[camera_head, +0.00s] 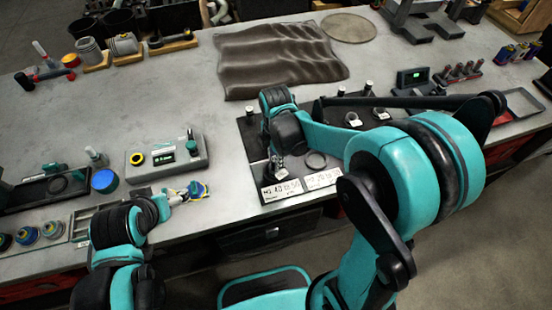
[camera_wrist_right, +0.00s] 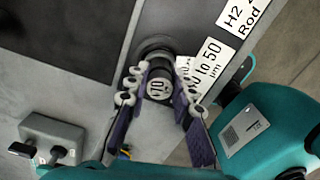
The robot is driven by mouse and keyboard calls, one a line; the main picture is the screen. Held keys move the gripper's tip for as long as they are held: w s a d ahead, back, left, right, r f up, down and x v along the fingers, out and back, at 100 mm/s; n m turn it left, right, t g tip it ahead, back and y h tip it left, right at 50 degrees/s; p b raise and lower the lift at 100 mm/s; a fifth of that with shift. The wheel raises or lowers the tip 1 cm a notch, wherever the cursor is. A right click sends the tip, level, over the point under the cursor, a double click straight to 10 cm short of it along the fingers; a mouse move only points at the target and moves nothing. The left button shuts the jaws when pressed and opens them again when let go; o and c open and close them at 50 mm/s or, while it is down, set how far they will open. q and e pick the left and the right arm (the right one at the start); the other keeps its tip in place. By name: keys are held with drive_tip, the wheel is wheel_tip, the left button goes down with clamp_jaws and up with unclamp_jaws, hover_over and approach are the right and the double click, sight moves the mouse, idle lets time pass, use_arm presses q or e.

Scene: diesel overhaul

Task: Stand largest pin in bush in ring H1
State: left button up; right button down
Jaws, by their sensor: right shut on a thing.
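In the right wrist view my right gripper (camera_wrist_right: 160,88) is shut on a pin (camera_wrist_right: 157,82), a short grey cylinder whose end face carries a dark-ringed number that looks like 10. The pin stands over a dark round ring (camera_wrist_right: 153,46) on the dark plate; I cannot tell whether it is inside a bush there. In the head view my right gripper (camera_head: 277,168) is low over the front left of the black plate (camera_head: 250,135), behind a white label (camera_head: 282,191). My left gripper (camera_head: 172,198) is over the bench front; its fingers are unclear.
Another dark ring (camera_head: 316,160) lies on the plate to the right, behind a second label (camera_head: 322,179). Several small pins and rings stand farther back, partly behind my right arm. A brown mat (camera_head: 280,60) lies behind.

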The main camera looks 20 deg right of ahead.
drive_tip(key=shift+f, duration=0.1)
idle(0.3)
drive_tip(key=c, duration=1.2)
unclamp_jaws()
wheel_tip(320, 180, up, 12)
